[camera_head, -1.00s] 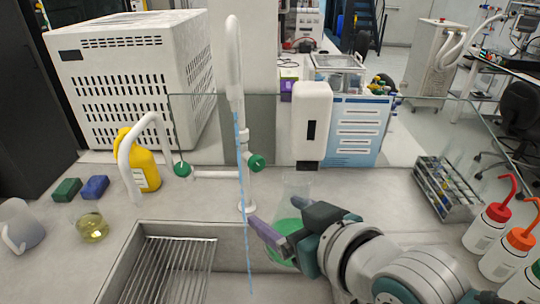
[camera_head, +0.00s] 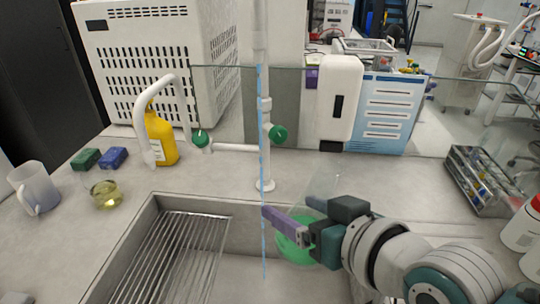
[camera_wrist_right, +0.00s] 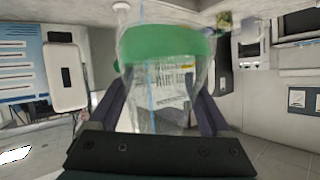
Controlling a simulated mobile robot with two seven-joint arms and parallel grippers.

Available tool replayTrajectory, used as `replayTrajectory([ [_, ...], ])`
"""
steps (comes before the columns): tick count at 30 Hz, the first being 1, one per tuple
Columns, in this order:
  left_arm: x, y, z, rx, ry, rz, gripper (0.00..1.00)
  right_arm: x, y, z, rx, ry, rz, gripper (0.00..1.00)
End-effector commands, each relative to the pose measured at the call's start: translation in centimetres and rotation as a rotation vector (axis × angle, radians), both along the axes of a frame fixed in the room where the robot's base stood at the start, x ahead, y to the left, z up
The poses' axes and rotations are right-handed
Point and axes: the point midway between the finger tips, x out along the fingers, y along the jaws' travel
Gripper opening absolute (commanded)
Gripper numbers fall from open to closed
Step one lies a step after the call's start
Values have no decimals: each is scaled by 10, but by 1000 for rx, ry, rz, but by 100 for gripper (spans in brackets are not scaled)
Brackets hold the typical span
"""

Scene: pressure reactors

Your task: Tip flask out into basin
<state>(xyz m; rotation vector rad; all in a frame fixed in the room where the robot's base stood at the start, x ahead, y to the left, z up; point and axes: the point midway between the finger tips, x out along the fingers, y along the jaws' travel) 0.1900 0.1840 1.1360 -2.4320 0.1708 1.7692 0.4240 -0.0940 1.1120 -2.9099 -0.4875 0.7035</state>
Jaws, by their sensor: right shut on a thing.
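A clear glass flask (camera_head: 296,246) with green liquid is in my right gripper (camera_head: 312,222), which is shut on it. The flask is above the back right part of the basin (camera_head: 190,203) in the head view, leaning with its clear upper part toward the upper right. The gripper's fingers hide part of the glass. In the right wrist view the flask (camera_wrist_right: 165,85) stands between the two fingers, and its green liquid shows as a band near the top of the picture. I see no liquid falling from it. My left gripper is not in view.
A white tap (camera_head: 264,150) with green knobs rises behind the basin, with a thin blue line running down past it. A metal rack (camera_head: 175,255) lies in the basin. A yellow bottle (camera_head: 160,138), a beaker (camera_head: 105,193) and a jug (camera_head: 36,190) stand left.

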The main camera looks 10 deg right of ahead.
Motion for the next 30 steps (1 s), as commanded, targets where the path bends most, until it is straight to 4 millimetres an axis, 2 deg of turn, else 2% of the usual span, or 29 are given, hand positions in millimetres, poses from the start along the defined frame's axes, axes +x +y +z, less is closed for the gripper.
replayTrajectory([
  [1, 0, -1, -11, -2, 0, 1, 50, 0, 0, -9, 11, 1, 1, 21],
  [30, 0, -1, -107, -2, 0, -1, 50, -1, 5, -84, 208, 60, 1, 21],
])
